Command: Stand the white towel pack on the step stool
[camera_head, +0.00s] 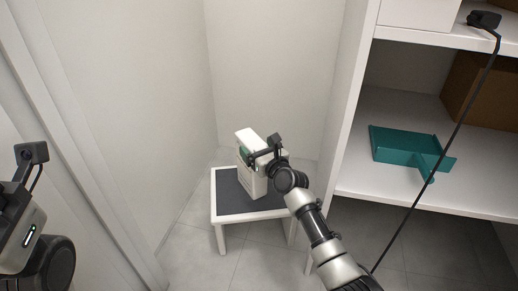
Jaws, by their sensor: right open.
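The white towel pack (248,140) is a white block with a green patch on its side. It stands upright on the step stool (228,187), which has a white frame and a dark grey top. My right gripper (262,156) is open at the right side of the pack's upper part and hides some of it. I cannot tell whether its fingers touch the pack. Part of my left wrist (22,225) shows at the left edge; its fingers cannot be made out.
White walls enclose the stool at the left and back. A white shelf unit (350,110) stands at the right, with a teal dustpan-like object (400,145) and a brown box (485,90) on it. The grey tiled floor (200,255) before the stool is clear.

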